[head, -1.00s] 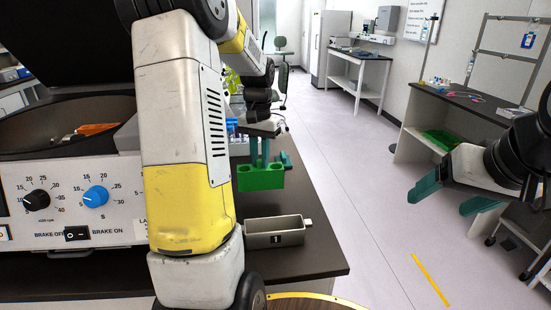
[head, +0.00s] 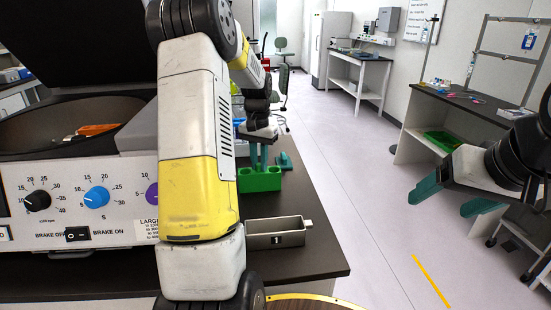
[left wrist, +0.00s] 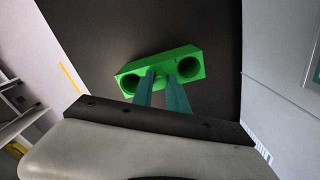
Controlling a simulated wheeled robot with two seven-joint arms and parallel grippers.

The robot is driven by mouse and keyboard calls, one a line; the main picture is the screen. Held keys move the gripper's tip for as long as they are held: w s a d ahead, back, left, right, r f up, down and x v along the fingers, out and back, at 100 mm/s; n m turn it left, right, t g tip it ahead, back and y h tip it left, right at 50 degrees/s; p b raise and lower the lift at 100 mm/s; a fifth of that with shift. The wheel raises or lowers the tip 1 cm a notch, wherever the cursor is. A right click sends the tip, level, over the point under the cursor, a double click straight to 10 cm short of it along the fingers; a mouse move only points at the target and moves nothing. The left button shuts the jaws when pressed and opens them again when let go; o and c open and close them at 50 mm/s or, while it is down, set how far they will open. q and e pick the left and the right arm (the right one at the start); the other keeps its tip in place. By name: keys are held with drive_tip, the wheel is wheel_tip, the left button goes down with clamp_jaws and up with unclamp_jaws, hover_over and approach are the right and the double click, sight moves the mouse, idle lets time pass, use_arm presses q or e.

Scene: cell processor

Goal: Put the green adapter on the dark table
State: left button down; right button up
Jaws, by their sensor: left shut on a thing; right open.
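The green adapter (head: 260,181) is a block with round holes. My left gripper (head: 259,160) points down and is shut on its middle. The left wrist view shows the two teal fingers on the adapter (left wrist: 163,62) between two large holes, with dark surface behind it. The adapter is over the dark table (head: 306,194); I cannot tell whether it touches the top. My right gripper (head: 445,200) is open and empty, out over the floor at the right.
A grey metal holder (head: 277,232) marked 1 stands on the dark table in front of the adapter. A centrifuge with dials (head: 95,197) is at left. My left arm hides part of the table. Bare tabletop shows right of the adapter.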

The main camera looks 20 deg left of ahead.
use_arm(q)
drive_tip(key=c, duration=1.3)
unclamp_jaws()
wheel_tip(320, 180, up, 12)
drive_tip(key=s+d+r+t, duration=0.3)
drive_tip(key=s+d+r, duration=0.4)
drive_tip(key=s, duration=0.4)
drive_tip(key=s+d+f+t+h, duration=0.1)
drive_tip(key=s+d+f, duration=0.1)
drive_tip(key=s+d, duration=0.2)
drive_tip(key=s+d+f+t+h, duration=0.1)
drive_tip(key=s+d, duration=0.3)
drive_tip(key=s, duration=0.7)
drive_tip(key=shift+d+f+t, duration=0.2)
drive_tip(key=shift+f+t, duration=0.25)
drive_tip(key=shift+t, duration=0.15)
drive_tip(key=shift+s, duration=0.1)
